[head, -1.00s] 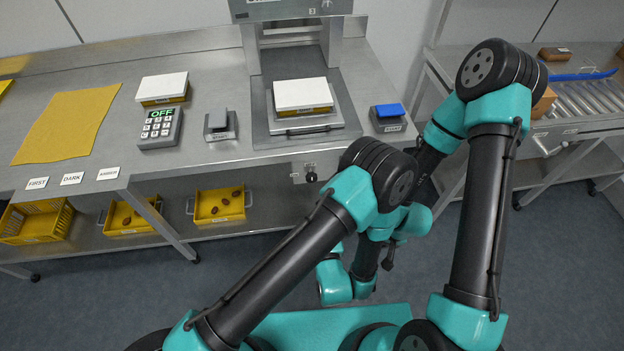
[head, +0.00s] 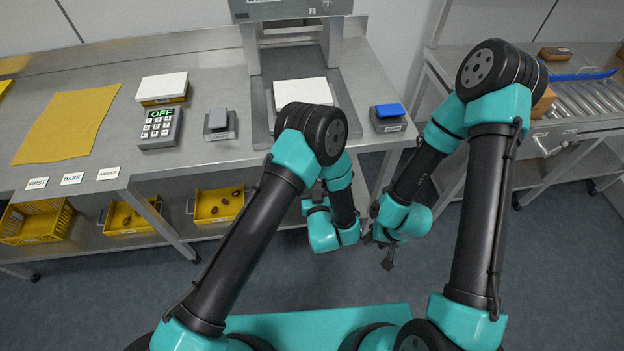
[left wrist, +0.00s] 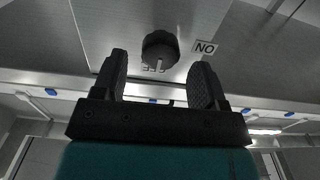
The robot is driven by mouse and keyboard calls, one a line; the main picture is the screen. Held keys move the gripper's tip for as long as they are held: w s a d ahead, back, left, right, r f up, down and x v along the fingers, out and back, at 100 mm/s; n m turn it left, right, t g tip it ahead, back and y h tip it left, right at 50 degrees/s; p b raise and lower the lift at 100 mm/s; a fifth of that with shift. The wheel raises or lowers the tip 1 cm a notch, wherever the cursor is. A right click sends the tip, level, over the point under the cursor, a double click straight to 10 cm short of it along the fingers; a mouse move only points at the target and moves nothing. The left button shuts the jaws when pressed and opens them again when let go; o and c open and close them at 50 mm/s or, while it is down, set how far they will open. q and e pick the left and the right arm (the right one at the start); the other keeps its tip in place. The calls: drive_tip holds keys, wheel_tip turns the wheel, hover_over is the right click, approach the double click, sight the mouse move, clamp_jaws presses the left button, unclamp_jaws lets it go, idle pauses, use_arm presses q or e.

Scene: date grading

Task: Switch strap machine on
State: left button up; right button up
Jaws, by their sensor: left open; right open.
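A black rotary knob (left wrist: 160,48) sits on a grey metal panel (left wrist: 105,22) in the left wrist view. Beside it is a small label reading "NO" (left wrist: 205,47) as pictured. My left gripper (left wrist: 160,68) is open, a finger to each side of the knob's line; contact cannot be told. In the head view my left arm hides the knob and its panel on the bench front. A grey machine frame (head: 292,10) stands at the back, a white-topped box (head: 300,88) before it. My right gripper (head: 378,252) is open and empty in front of the bench.
On the bench (head: 225,75) are a keypad showing "OFF" (head: 159,127), a small grey device (head: 218,122), a blue-topped device (head: 388,117), another white-topped box (head: 163,88) and a yellow mat (head: 68,125). Yellow crates (head: 128,217) are on the shelf below. A roller conveyor (head: 590,98) is at right.

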use_arm(q)
drive_tip(key=shift+w+a, duration=0.15)
drive_tip(key=shift+w, duration=1.25)
drive_tip(key=shift+c, duration=0.3)
drive_tip(key=c, duration=0.9)
drive_tip(key=shift+o, duration=0.2)
